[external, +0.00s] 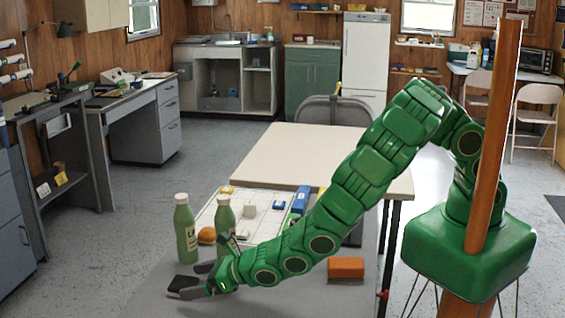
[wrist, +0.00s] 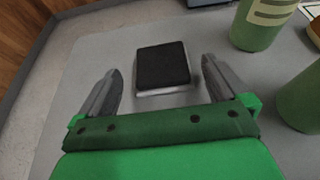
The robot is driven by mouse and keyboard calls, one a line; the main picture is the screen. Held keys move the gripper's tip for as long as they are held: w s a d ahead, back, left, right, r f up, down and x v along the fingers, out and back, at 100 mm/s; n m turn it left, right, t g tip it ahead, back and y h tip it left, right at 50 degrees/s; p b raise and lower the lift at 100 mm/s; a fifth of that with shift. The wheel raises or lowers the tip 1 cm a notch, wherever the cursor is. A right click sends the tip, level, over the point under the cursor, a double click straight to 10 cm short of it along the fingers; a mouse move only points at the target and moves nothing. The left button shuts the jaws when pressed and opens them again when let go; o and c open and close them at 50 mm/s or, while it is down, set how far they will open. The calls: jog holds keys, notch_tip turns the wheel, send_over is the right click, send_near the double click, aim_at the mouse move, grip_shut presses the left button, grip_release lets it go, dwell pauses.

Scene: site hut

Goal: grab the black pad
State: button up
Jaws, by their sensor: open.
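The black pad (wrist: 162,65) is a flat dark square with a pale edge. In the wrist view it lies on the grey table just ahead of my gripper (wrist: 161,82), roughly centred between the two fingertips. In the external view the pad (external: 183,282) is a dark patch at the table's left end, partly hidden by my gripper (external: 187,280). My gripper is open and empty, low over the table. I cannot tell whether the fingertips touch the table.
Two green bottles (external: 186,230) (external: 225,218) stand close behind my gripper, near an orange ball-shaped item (external: 207,236). A white board with small blocks (external: 249,209) lies behind. Table (wrist: 80,60) left of the pad is clear.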

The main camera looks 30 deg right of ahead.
aim_at(188, 283)
jog(key=shift+x, duration=0.9)
jog(key=shift+w+a+f, duration=0.25)
jog(key=shift+w+a, duration=0.1)
jog(key=shift+w, duration=0.05)
jog(key=c, duration=1)
jog(key=shift+r, duration=0.1)
jog(key=shift+r, duration=4.95)
